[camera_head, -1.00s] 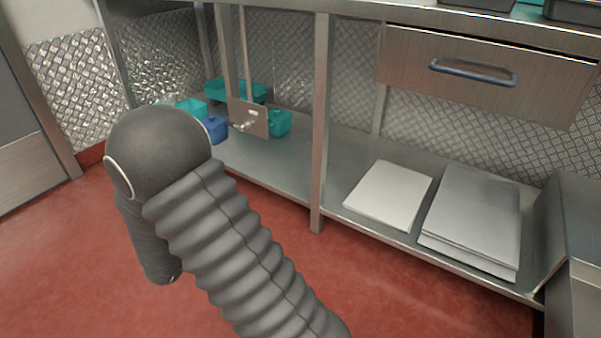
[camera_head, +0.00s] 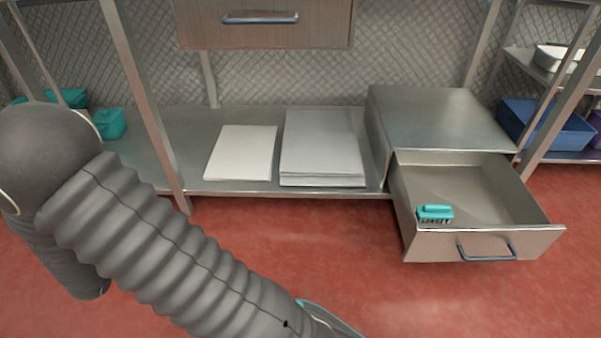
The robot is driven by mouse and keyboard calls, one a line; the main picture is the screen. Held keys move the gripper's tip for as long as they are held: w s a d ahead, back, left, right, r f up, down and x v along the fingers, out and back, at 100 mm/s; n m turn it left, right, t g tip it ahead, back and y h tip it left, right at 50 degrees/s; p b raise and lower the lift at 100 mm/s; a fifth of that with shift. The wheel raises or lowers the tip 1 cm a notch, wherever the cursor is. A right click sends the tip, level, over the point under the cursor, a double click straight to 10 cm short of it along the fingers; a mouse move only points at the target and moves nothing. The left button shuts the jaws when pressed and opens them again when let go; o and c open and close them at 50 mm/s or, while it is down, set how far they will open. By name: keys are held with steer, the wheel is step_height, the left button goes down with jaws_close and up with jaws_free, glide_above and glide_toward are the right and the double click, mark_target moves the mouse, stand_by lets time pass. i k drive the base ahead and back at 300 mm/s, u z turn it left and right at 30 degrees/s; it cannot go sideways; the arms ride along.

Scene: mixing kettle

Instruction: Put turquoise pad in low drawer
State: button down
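The low drawer (camera_head: 484,243) at the right is pulled open, below a steel cabinet top, with a blue-grey handle on its front. A turquoise object with dark bristles (camera_head: 434,213), like a brush or pad, lies inside it near the front left corner. No other turquoise pad can be made out for certain. My arm crosses the lower left of the view. My gripper is not in view. A bit of turquoise edge (camera_head: 335,318) shows beside my arm at the bottom; what it belongs to cannot be told.
An upper drawer (camera_head: 262,30) is shut. White boards (camera_head: 241,153) and a grey stack (camera_head: 323,147) lie on the low shelf. Turquoise containers (camera_head: 110,124) stand at the left. A blue bin (camera_head: 546,125) stands on the right rack. Red floor before the drawer is clear.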

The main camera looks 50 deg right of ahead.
mark_target(429, 190)
steer(key=z, duration=0.85)
steer(key=k, duration=0.95)
steer(key=z, duration=1.1)
steer(key=k, duration=0.35)
steer(key=z, duration=0.15)
